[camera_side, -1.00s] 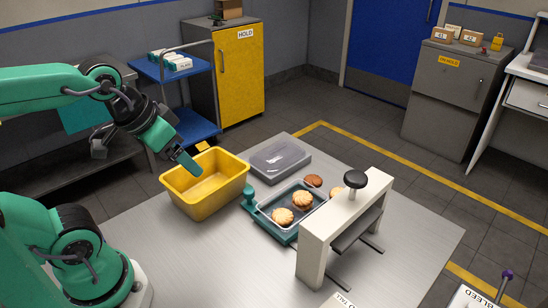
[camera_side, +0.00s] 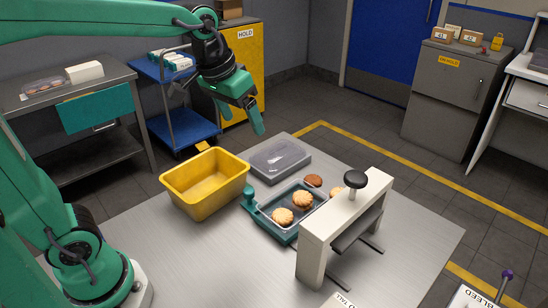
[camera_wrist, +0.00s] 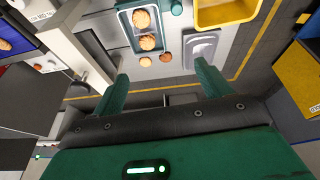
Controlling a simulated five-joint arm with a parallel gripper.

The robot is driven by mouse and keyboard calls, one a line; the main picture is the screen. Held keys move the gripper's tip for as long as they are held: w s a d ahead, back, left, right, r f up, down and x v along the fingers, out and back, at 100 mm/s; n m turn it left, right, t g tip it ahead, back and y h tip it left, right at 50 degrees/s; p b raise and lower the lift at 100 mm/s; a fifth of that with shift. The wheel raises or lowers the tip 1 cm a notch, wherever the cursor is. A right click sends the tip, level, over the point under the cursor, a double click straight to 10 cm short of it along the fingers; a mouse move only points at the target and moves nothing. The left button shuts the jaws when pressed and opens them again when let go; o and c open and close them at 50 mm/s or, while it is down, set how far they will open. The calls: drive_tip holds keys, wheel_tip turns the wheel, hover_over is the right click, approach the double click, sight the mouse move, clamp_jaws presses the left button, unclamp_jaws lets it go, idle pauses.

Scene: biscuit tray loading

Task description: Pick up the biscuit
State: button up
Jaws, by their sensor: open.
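Two pale crimped biscuits lie in the clear-lined teal tray (camera_side: 285,238): one nearer (camera_side: 282,216) and one farther (camera_side: 302,199). A brown biscuit (camera_side: 314,181) lies on the table just beyond the tray. My gripper (camera_side: 242,121) is open and empty, held high above and behind the grey lid, apart from every biscuit.
A yellow bin (camera_side: 188,208) stands left of the tray. A grey lidded container (camera_side: 280,158) lies behind the tray. A white press (camera_side: 315,245) with a black knob stands at the right as an obstacle. The table's front left is bare.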

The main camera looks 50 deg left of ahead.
drive_tip(key=w+d+f, duration=0.1)
drive_tip(key=w+d, duration=0.1)
drive_tip(key=w, duration=0.5)
drive_tip(key=n+g, duration=0.2)
drive_tip(key=g, duration=0.2)
hover_over(339, 189)
drive_tip(key=s+d, duration=0.1)
drive_tip(key=s, duration=0.1)
drive_tip(key=f, duration=1.9)
drive_tip(key=shift+w+d+f, duration=0.1)
drive_tip(key=shift+w+f, duration=0.1)
drive_tip(key=shift+f, duration=1.45)
drive_tip(key=shift+f, duration=0.1)
drive_tip(key=shift+f, duration=2.5)
